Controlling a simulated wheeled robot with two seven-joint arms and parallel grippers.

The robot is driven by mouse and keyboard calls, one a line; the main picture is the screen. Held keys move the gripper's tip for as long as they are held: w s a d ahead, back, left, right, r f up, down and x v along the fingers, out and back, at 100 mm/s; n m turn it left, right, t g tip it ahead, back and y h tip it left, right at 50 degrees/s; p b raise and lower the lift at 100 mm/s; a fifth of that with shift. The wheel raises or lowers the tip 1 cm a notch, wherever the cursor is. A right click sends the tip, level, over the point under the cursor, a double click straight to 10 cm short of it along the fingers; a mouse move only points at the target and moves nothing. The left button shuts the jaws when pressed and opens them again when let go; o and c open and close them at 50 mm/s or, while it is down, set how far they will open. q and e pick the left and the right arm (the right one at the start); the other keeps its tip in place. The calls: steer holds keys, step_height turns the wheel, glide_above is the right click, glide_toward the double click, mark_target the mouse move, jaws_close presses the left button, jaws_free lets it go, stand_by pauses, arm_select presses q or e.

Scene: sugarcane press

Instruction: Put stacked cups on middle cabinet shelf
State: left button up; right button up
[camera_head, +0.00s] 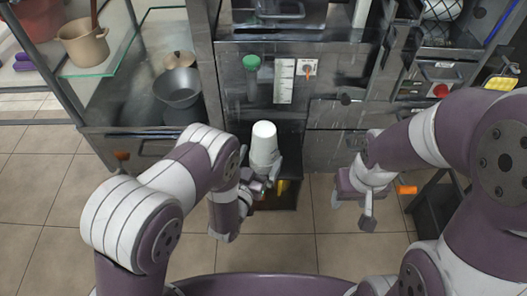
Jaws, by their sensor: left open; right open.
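A stack of white cups (264,142) stands upright in the middle of the head view, in front of a dark open compartment low in the metal machine. My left gripper (263,177) is at the lower part of the stack and is open. Its fingers partly overlap the cups, and I cannot tell whether they touch them. My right gripper (356,194) is open and empty, to the right of the cups and apart from them. A metal cabinet (96,118) with a glass shelf (112,62) is at the left; which shelf is the middle one is unclear.
A beige pot (83,46) stands on the glass shelf, with a dark metal bowl (178,88) lower down. The metal machine (232,92) has a green knob (251,63) and a red button (440,90). Tiled floor (45,195) is clear at the left.

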arm_select(q)
steer(key=b+x, duration=0.1)
steer(key=x, duration=0.3)
steer(key=shift+w+f, duration=0.15)
steer(key=c, duration=1)
